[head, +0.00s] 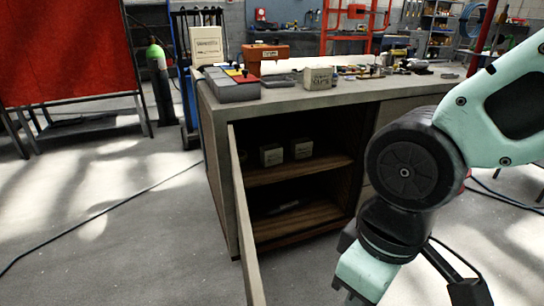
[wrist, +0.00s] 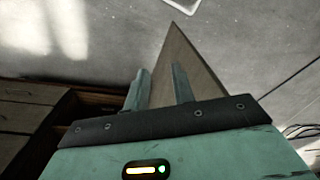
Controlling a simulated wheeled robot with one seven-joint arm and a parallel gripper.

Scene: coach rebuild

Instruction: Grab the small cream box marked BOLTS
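Two small cream boxes stand on the upper shelf inside the open cabinet in the head view: a left one (head: 271,155) and a right one (head: 302,149). Their dark labels are too small to read. Another small cream box (head: 318,78) stands on the bench top; I cannot read its label for sure. My gripper (head: 347,296) is low in front of the cabinet, apart from all the boxes, and its tips are partly cut off by the frame. In the wrist view, my gripper (wrist: 161,88) has its fingers apart with no box between them.
The cabinet door (head: 244,215) stands open toward me; its panel (wrist: 185,60) shows beyond the fingers in the wrist view. A dark item (head: 284,207) lies on the lower shelf (head: 300,222). The bench top (head: 225,109) holds a grey bin, an orange-brown case and tools. Floor at left is mostly free.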

